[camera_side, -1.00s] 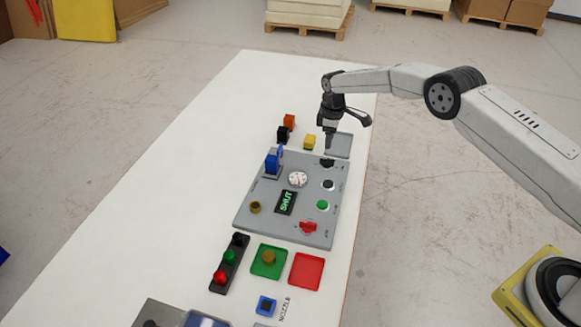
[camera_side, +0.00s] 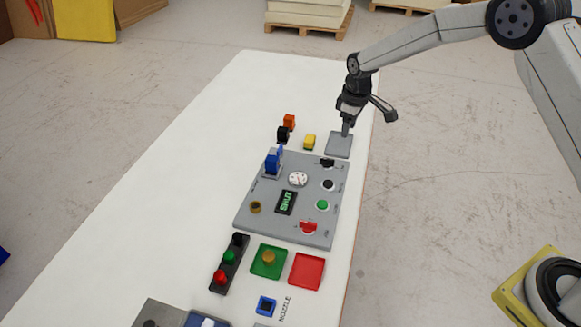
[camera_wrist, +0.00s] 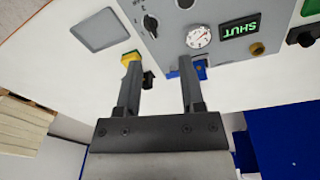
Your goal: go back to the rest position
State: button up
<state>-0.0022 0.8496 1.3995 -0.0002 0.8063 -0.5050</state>
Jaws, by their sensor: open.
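My gripper (camera_side: 346,131) hangs at the far right part of the white table, its tips in front of the far edge of a grey square pad (camera_side: 339,146) in the side view. I cannot tell its exact height there. In the wrist view the two fingers (camera_wrist: 158,60) stand well apart with nothing held between them. The grey pad (camera_wrist: 97,30) lies clear of the fingers, at the upper left of that view.
A grey panel (camera_side: 265,208) carries a dial (camera_side: 298,179), a display reading SHUT (camera_side: 286,202), a blue part (camera_side: 273,160) and several buttons. Yellow (camera_side: 309,142), black (camera_side: 283,134) and orange (camera_side: 289,121) blocks stand behind it. The table's left side (camera_side: 170,190) is clear.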

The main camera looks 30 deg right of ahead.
jog(key=s+r+m, duration=0.2)
jog(key=s+m, duration=0.1)
jog(key=s, duration=1)
jog(key=s+r+m+t, duration=0.1)
jog(key=s+r+m, duration=0.1)
jog(key=s, duration=1.2)
jog(key=shift+s+r+m+t, duration=0.3)
jog(key=shift+r+m, duration=0.1)
jog(key=shift+r, duration=0.35)
